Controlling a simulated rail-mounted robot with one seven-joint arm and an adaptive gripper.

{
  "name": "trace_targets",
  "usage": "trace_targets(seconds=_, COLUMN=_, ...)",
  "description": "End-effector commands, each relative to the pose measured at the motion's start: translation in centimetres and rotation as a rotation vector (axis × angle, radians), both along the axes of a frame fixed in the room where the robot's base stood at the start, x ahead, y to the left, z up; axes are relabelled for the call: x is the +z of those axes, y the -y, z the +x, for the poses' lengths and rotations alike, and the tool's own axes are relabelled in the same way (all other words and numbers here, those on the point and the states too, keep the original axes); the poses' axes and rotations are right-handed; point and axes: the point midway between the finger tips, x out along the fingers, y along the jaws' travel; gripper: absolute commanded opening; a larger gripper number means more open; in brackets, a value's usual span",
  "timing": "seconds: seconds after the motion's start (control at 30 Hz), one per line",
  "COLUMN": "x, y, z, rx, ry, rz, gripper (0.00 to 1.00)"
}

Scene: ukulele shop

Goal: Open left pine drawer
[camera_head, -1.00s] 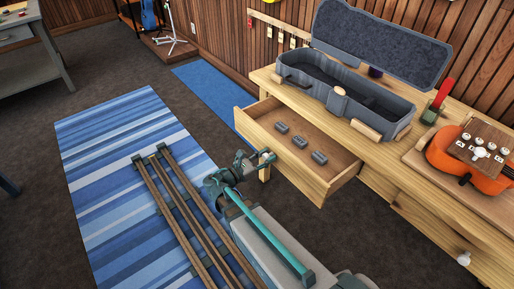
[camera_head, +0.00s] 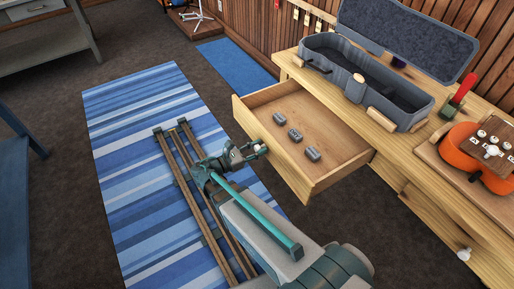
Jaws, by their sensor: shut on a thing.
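The left pine drawer (camera_head: 345,171) stands pulled well out of the pine counter (camera_head: 405,165), its inside open to view. Several small grey blocks (camera_head: 295,134) lie on its floor. My gripper (camera_head: 262,149) is at the middle of the drawer's front face, shut on the drawer's knob. The fingers mostly hide the knob.
An open grey ukulele case (camera_head: 420,112) and an orange ukulele (camera_head: 466,155) rest on the counter. A second drawer with a white knob (camera_head: 464,254) is shut at right. A striped blue rug (camera_head: 135,150) covers the floor at left.

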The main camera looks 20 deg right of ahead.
Motion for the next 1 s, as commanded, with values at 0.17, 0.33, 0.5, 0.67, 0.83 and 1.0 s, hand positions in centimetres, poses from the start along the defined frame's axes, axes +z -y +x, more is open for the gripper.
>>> trace_targets(seconds=0.17, x=0.0, y=0.0, z=-0.1, rx=-0.002, ry=-0.001, rz=0.001, gripper=0.54)
trace_targets(seconds=0.33, x=0.0, y=0.0, z=0.0, rx=-0.001, ry=0.0, rz=0.0, gripper=0.59)
trace_targets(seconds=0.5, x=0.0, y=0.0, z=0.0, rx=0.0, ry=0.0, rz=0.0, gripper=0.59)
trace_targets(seconds=0.67, x=0.0, y=-0.9, z=-0.1, rx=0.001, ry=0.0, rz=0.0, gripper=0.59)
trace_targets(seconds=0.83, x=0.0, y=-3.2, z=-0.4, rx=0.004, ry=0.0, rz=0.0, gripper=0.59)
trace_targets(seconds=1.0, x=0.0, y=-6.4, z=-0.9, rx=0.003, ry=0.0, rz=0.0, gripper=0.59)
